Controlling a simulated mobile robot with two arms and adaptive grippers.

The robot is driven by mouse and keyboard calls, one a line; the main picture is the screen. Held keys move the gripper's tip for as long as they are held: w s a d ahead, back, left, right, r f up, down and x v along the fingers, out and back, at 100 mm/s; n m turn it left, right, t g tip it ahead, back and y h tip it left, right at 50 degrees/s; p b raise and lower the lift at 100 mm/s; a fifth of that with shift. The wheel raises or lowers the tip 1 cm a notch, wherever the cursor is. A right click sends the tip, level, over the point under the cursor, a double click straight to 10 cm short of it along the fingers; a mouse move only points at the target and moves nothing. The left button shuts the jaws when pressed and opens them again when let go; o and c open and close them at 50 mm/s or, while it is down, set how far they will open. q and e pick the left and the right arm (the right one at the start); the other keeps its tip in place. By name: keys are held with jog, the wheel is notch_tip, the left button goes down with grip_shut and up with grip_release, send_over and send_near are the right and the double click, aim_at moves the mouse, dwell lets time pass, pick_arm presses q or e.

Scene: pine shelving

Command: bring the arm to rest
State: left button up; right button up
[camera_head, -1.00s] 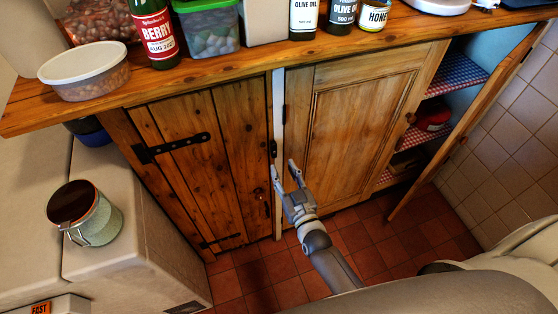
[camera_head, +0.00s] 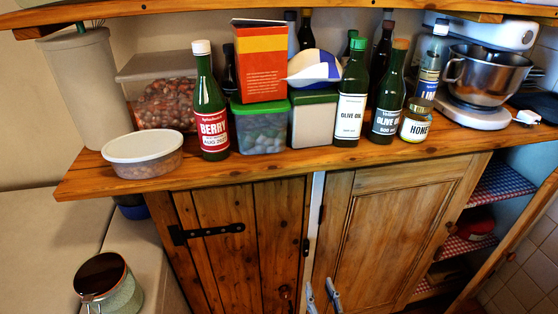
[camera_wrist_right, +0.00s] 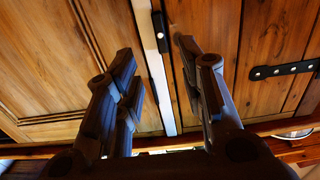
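My right gripper (camera_head: 322,296) shows at the bottom edge of the head view, in front of the cupboard doors below the counter. Only its two fingertips show there. In the right wrist view the gripper (camera_wrist_right: 165,75) has its two fingers spread wide apart with nothing between them. Behind them are the pale strip between the doors and the wooden door faces. The fingers seem apart from the doors. My left gripper is in neither view.
The counter (camera_head: 260,167) holds several bottles, tubs and a mixer (camera_head: 485,80). The right-hand cupboard door (camera_head: 510,240) stands open, showing shelves with checked cloth. A lidded canister (camera_head: 112,290) sits at the lower left. A shelf (camera_head: 200,8) runs above.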

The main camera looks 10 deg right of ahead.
jog(key=s+f+n+g+y, duration=0.1)
jog(key=s+f+g, duration=0.4)
jog(key=f, duration=0.7)
jog(key=s+f+g, duration=0.3)
jog(key=s+f, duration=0.5)
jog(key=f, duration=0.5)
jog(key=s+d+f+g, duration=0.2)
jog(key=s+f+g, duration=0.1)
jog(key=s, duration=0.5)
jog(key=s+d+f+g+h, duration=0.1)
jog(key=s+d+f+g, duration=0.1)
jog(key=s+f, duration=0.4)
jog(key=s+d+f+g, duration=0.2)
jog(key=s+f+g, duration=0.2)
jog(key=s, duration=0.7)
jog(key=shift+s+f+n+h, duration=0.2)
jog(key=shift+f+n+h, duration=0.1)
jog(key=shift+f+n, duration=0.1)
jog(key=shift+r, duration=0.1)
